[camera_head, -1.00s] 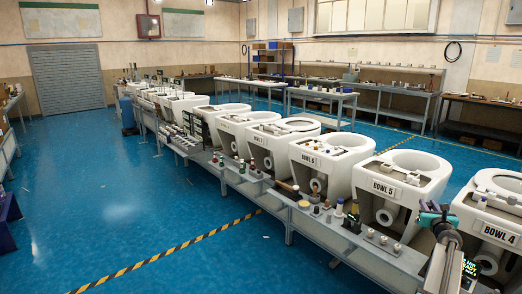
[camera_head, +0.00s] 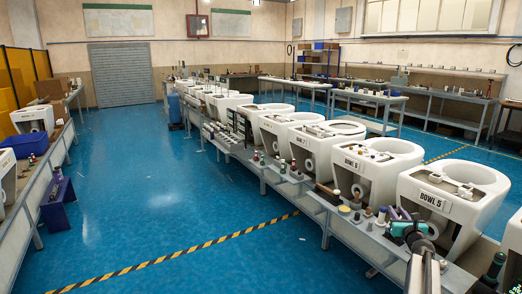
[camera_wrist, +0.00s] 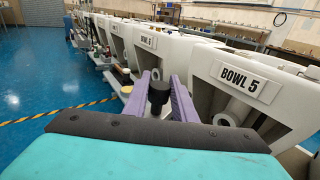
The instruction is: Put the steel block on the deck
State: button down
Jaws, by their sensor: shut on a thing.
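My gripper (camera_head: 398,217) is teal with purple fingers and hovers in front of the bowl marked BOWL 5 (camera_head: 466,211). In the wrist view its two purple fingers (camera_wrist: 161,98) stand on either side of a dark, upright, blocky piece (camera_wrist: 158,93), and they are shut on it. Its metal cannot be made out, so I cannot tell surely that it is the steel block. BOWL 5 also shows in the wrist view (camera_wrist: 215,95), right of the fingers. No surface is clearly marked as the deck.
A grey bench ledge (camera_head: 340,222) runs along the bowl fronts, with several small knobs and bottles on it. Another bench (camera_head: 45,180) stands at the left. The blue floor (camera_head: 160,190) between them is open, crossed by a yellow-black stripe (camera_head: 190,250).

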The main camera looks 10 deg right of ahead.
jog(key=w+a+f+n+y, duration=0.25)
jog(key=a+y, duration=0.25)
jog(key=a, duration=1.3)
jog(key=w+a+f+n+y, duration=0.15)
jog(key=a+n+y, duration=0.3)
jog(key=a, duration=1.35)
jog(key=s+a+n+g+y, duration=0.3)
jog(key=s+a+y, duration=0.2)
jog(key=a, duration=0.6)
jog(key=s+a+r+n+g+y, duration=0.1)
jog(key=s+a+n+g+y, duration=0.2)
jog(key=s+a, duration=0.5)
jog(key=a+n+y, duration=0.1)
jog(key=a+y, duration=0.1)
jog(key=a, duration=0.1)
jog(key=shift+s+r+n, duration=0.2)
jog(key=shift+s+n, duration=0.1)
jog(key=shift+s, duration=0.1)
